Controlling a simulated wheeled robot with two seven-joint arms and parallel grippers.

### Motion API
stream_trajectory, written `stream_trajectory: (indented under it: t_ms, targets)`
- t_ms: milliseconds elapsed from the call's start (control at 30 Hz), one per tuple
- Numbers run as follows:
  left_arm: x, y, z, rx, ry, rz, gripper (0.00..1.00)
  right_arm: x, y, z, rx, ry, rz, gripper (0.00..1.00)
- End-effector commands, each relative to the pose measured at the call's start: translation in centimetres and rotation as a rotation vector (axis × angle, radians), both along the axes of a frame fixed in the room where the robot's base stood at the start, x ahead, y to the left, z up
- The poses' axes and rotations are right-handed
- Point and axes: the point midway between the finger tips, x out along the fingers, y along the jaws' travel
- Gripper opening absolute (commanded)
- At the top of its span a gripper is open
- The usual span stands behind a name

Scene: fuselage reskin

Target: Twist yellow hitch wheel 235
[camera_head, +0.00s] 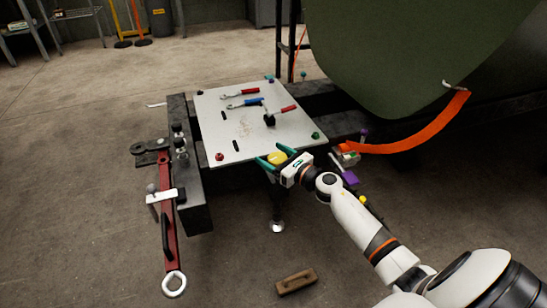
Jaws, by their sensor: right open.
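The yellow hitch wheel (277,157) shows at the front edge of the pale plate, near its right front corner. My right gripper (271,156) comes in from the lower right. Its green fingers are spread open with the wheel between or just beneath them. I cannot tell whether the fingers touch the wheel. Part of the wheel is hidden by the fingers. My left gripper is not in view.
The pale plate (215,115) carries several wrenches or tools and coloured knobs. A red bar with a ring end (172,240) is at the left. A brown block (296,282) lies on the floor. A green curved panel (410,50) and orange strap (425,132) stand right.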

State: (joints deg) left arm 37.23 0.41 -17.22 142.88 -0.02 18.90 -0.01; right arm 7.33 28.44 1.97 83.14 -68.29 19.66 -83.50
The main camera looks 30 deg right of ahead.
Motion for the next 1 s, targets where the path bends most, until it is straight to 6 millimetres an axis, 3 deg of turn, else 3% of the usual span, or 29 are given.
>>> stream_trajectory:
  t_ms: [200, 500, 867, 1000]
  targets:
    - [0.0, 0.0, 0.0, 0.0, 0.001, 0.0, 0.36, 0.0, 0.0, 0.0, 0.0, 0.0, 0.0, 0.73]
    - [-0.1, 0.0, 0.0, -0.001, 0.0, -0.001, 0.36, 0.0, 0.0, 0.0, 0.001, 0.0, 0.0, 0.29]
    - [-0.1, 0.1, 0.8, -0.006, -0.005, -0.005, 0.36, 0.0, 0.0, 0.2, 0.004, 0.001, -0.067, 0.29]
    - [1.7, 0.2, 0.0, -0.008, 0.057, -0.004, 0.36, 0.0, -0.1, 0.3, 0.005, 0.002, -0.152, 0.29]
